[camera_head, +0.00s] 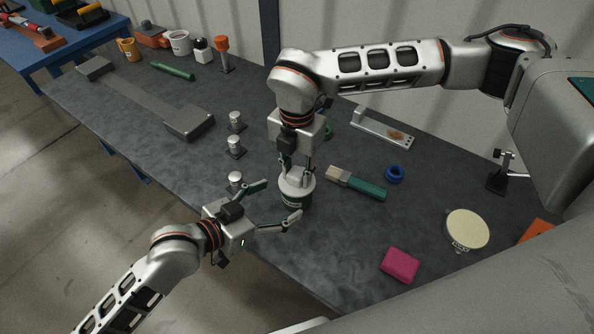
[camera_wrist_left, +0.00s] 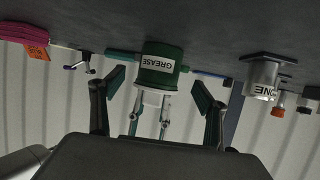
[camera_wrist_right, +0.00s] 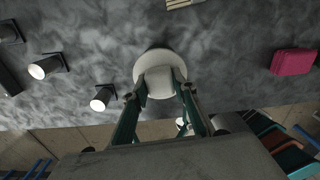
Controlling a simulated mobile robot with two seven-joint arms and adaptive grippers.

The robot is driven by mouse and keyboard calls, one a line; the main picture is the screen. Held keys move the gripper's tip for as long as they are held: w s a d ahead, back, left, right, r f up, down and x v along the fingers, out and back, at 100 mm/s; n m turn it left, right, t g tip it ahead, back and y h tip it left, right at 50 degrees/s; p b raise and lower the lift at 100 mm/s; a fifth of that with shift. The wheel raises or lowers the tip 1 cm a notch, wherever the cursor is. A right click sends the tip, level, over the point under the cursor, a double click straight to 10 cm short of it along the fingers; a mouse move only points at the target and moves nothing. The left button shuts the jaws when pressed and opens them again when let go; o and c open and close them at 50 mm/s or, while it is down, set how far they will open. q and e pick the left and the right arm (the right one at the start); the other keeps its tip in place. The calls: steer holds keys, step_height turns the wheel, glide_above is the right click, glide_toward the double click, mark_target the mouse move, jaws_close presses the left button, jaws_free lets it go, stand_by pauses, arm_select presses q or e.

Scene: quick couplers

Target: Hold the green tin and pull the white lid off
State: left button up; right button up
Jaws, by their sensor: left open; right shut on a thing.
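The green tin (camera_head: 294,204) stands upright on the grey bench, its GREASE label showing upside down in the left wrist view (camera_wrist_left: 155,65). The white lid (camera_head: 297,188) is on top of it; no gap shows between them. My right gripper (camera_head: 297,170) points down from above and is shut on the lid's raised grip, which also shows in the right wrist view (camera_wrist_right: 160,84). My left gripper (camera_head: 281,202) is open beside the tin, one finger to each side in the left wrist view (camera_wrist_left: 160,86). Neither left finger clearly touches it.
Small metal couplers (camera_head: 236,146) stand left of the tin. A green-handled brush (camera_head: 357,184), a blue ring (camera_head: 395,174), a pink block (camera_head: 400,264) and a cream disc (camera_head: 467,229) lie to the right. The bench edge runs close to my left gripper.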

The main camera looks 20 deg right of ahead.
mark_target(285, 197)
arm_select(q)
steer(key=shift+x, duration=3.35)
steer(key=c, duration=1.6)
steer(key=shift+o, duration=0.2)
steer(key=o, duration=1.6)
steer(key=shift+c, duration=0.2)
steer(key=shift+r, duration=0.1)
steer(key=shift+v, duration=0.9)
steer(key=shift+d, duration=0.15)
